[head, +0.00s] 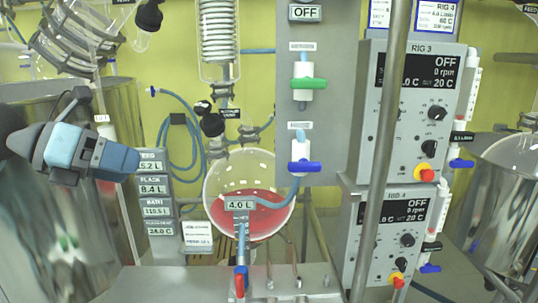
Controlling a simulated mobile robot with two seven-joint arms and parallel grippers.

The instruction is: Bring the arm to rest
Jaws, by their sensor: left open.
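My left arm comes in from the left edge at mid height. My left gripper (122,160), with blue and grey parts, is at its end and points right. It is open, and nothing shows between its fingers. It is in front of a large shiny metal vessel (40,240) and just left of the grey label panel with readouts (158,198). Whether it touches either cannot be told. My right gripper is not in view.
A round glass flask (275,170) with red liquid stands in the middle, below a coil condenser (216,35). Control boxes RIG 3 (395,125) and RIG 4 (370,255) stand at the right behind a metal pole (380,140). A grey bench (180,285) lies in front.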

